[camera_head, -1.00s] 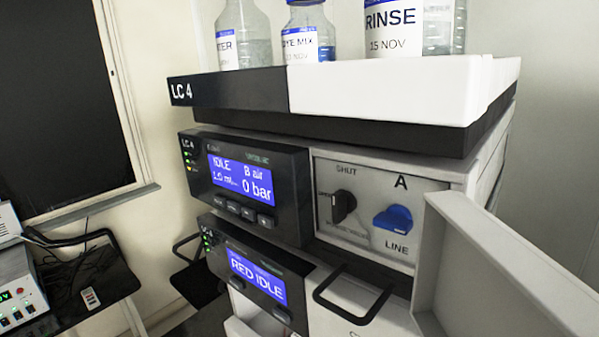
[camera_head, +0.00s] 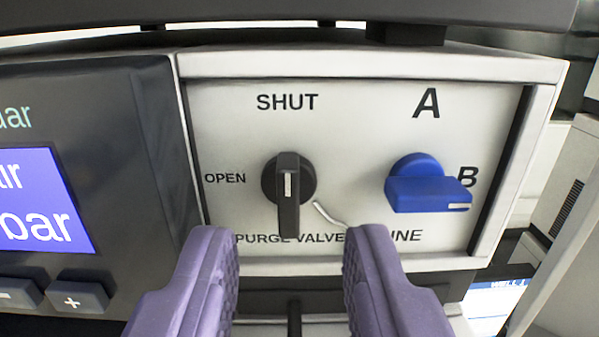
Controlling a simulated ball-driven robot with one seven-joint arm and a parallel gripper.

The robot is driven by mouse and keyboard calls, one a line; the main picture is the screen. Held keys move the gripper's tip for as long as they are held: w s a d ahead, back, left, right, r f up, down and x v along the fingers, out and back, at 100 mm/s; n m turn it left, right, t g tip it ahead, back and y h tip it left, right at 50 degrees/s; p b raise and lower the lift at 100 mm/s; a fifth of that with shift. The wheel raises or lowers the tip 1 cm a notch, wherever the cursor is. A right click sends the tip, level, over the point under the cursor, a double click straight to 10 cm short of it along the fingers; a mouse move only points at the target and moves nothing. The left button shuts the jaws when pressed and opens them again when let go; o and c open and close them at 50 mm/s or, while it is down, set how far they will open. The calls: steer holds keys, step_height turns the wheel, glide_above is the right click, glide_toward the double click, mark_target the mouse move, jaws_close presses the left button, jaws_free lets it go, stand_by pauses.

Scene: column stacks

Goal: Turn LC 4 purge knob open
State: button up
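The black purge valve knob (camera_head: 288,190) is on the white panel (camera_head: 350,130) between the SHUT label above, the OPEN label at its left and the PURGE VALVE label below. Its grip bar stands upright with a white mark, in line with SHUT and not turned toward OPEN. My gripper (camera_head: 292,240) shows two purple fingers, open and empty, one to each side and below the knob in the picture. I see no contact with the knob. The fingertips cover part of the lower lettering.
A blue line selector knob (camera_head: 425,185) sits close to the right, its white-marked end toward B. A dark display unit (camera_head: 100,150) with buttons is at the left. A dark ledge (camera_head: 280,17) overhangs above. A pale open door (camera_head: 560,240) stands at the right.

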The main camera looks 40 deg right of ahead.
mark_target(289, 202)
steer(key=x, duration=0.3)
steer(key=shift+a, duration=0.15)
steer(key=shift+w+d, duration=0.3)
steer(key=shift+w, duration=0.05)
jaws_close()
